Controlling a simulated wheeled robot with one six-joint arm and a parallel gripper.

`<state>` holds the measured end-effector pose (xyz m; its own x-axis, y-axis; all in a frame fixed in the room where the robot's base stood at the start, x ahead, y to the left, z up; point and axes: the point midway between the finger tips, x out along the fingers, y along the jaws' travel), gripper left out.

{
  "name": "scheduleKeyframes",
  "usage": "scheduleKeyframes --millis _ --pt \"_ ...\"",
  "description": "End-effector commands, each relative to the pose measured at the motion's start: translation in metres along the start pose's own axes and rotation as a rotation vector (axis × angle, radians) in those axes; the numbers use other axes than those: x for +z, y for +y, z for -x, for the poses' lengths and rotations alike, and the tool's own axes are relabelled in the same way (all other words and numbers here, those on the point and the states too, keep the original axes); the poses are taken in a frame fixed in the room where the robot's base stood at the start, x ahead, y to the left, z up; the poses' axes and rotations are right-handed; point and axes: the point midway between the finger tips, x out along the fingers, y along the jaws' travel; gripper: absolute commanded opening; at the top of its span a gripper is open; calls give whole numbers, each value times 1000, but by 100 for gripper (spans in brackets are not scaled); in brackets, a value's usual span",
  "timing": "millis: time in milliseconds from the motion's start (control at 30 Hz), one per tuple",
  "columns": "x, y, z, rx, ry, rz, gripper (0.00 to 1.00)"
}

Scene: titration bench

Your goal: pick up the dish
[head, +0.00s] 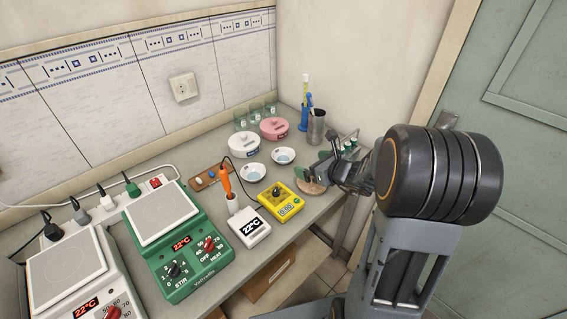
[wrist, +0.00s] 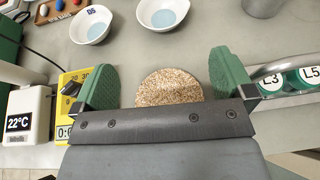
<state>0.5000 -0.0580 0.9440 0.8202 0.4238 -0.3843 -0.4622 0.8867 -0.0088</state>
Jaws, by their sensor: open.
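Two small white dishes with pale blue contents sit on the grey bench. The nearer dish (head: 253,173) shows at the upper left of the wrist view (wrist: 90,25), with a dark label on its inner wall. The farther dish (head: 284,156) shows at the top middle of the wrist view (wrist: 162,14). My gripper (head: 313,167) is at the bench's right end, to the right of both dishes. Its green-padded fingers (wrist: 165,80) are open and empty, spread either side of a round speckled cork mat (wrist: 168,88). Both dishes lie beyond the fingertips, apart from them.
A yellow meter (head: 281,203) and a white 22°C meter (head: 248,226) stand left of the mat. A white lidded pot (head: 243,144), a pink one (head: 274,128) and a grey metal cup (head: 316,127) stand behind. Vials labelled L3 and L5 (wrist: 290,80) are close right of the fingers.

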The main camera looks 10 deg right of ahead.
Motion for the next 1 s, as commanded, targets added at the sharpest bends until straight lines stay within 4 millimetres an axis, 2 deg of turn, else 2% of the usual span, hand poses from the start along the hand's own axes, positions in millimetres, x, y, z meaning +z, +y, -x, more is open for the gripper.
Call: scheduleKeyframes --millis 200,400,700,1000 --pt "-2 -2 -38 -4 -2 -17 100" --pt "-1 -2 -68 -5 -2 -14 100" --pt "0 -2 -86 -6 -1 -13 100" --pt "2 -3 -124 -5 -1 -12 100"
